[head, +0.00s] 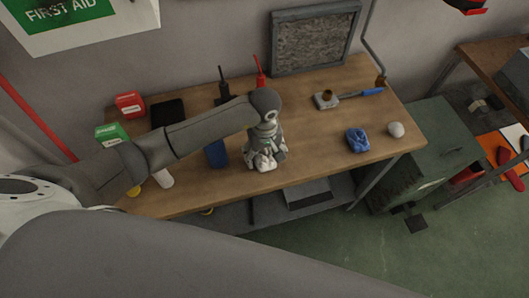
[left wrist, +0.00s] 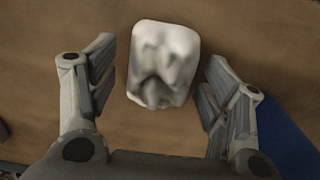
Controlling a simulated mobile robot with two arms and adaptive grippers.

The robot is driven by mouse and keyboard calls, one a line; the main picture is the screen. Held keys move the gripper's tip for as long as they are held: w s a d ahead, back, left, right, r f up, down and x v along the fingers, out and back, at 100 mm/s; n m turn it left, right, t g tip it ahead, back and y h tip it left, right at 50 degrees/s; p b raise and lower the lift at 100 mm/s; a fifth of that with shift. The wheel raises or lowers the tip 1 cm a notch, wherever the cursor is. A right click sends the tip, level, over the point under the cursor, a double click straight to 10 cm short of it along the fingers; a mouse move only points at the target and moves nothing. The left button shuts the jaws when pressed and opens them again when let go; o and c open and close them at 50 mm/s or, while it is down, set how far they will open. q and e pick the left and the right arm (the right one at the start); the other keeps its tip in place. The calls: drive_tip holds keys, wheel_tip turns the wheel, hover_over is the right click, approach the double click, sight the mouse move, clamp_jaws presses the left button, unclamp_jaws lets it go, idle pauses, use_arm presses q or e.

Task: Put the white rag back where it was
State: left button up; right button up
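The white rag (head: 264,162) is a crumpled white lump on the wooden workbench (head: 310,150), near its front edge. My left gripper (head: 266,150) is directly above it, pointing down. In the left wrist view the rag (left wrist: 163,62) lies between the two spread fingers of the left gripper (left wrist: 160,58). The gripper is open and holds nothing. My right gripper is not in view.
A blue object (head: 217,153) stands just left of the gripper. A blue crumpled cloth (head: 357,139) and a whitish ball (head: 396,129) lie to the right. Red (head: 130,104) and green (head: 111,133) boxes are at the left. The bench between gripper and blue cloth is clear.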

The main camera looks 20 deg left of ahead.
sight(265, 153)
use_arm(q)
drive_tip(key=shift+r, duration=0.2)
drive_tip(key=shift+w+r, duration=0.1)
drive_tip(key=shift+r, duration=0.15)
wheel_tip(265, 153, up, 12)
drive_tip(key=b, duration=0.3)
drive_tip(key=shift+f, duration=0.25)
drive_tip(key=shift+f, duration=0.1)
